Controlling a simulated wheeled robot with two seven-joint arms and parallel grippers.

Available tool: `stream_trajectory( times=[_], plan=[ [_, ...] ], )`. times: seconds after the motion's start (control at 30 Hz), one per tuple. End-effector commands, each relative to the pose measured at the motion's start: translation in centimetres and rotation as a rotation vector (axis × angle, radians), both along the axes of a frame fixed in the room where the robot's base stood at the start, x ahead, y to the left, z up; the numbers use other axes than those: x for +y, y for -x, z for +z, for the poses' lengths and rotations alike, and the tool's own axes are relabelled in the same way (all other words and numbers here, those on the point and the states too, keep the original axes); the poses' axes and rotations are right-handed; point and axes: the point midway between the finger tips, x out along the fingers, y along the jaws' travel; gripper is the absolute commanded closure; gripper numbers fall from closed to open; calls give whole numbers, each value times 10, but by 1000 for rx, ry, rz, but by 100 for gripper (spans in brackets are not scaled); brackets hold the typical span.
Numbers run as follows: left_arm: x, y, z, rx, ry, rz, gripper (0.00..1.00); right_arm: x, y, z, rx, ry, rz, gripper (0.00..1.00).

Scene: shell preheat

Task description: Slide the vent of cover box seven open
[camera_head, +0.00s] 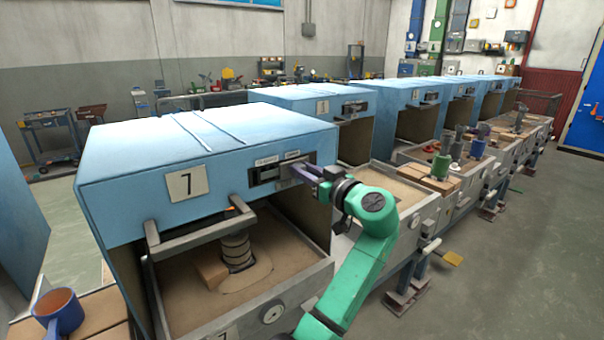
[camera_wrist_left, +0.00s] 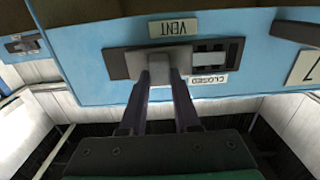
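Cover box seven is the large light-blue box (camera_head: 130,165) at the near left, with a "7" plate (camera_head: 186,183). Its dark vent plate (camera_head: 257,183) is at the upper right of the front face. In the left wrist view, upside down, the plate (camera_wrist_left: 118,64) carries a grey slider (camera_wrist_left: 161,62), a slotted window (camera_wrist_left: 209,57) beside it, and VENT and CLOSED labels. The slider stands away from the CLOSED label, and the window is uncovered. My left gripper (camera_head: 312,172) is at the slider; its fingers (camera_wrist_left: 160,78) close on both sides of it. My right gripper is not in view.
A grey handle bar (camera_head: 202,235) sticks out below the box front, above a sand-filled tray with a coiled stack (camera_head: 236,252). A blue mug (camera_head: 58,312) stands at the lower left. More blue boxes (camera_head: 305,98) line up behind. The floor at right is clear.

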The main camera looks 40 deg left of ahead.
Motion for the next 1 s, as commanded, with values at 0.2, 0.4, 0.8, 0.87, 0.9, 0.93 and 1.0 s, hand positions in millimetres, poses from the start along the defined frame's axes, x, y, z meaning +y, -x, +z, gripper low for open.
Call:
stream_trajectory(
  times=[0.2, 0.4, 0.8, 0.87, 0.9, 0.93, 1.0],
  plan=[
    [-1, -1, 0, 1, 1, -3, 40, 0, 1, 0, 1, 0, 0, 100],
    [-3, 0, -1, 1, 0, -3, 40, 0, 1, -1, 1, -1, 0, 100],
    [-95, 26, -5, 1, 3, -7, 40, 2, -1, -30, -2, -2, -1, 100],
    [-110, 31, -5, 2, 2, -7, 40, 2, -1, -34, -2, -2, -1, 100],
    [-119, 33, -4, 1, 2, -7, 40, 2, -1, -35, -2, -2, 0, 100],
    [-124, 35, -4, 1, 1, -6, 40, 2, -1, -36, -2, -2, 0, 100],
    [-134, 38, -3, 1, 2, -6, 40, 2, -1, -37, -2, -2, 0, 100]
  ],
)
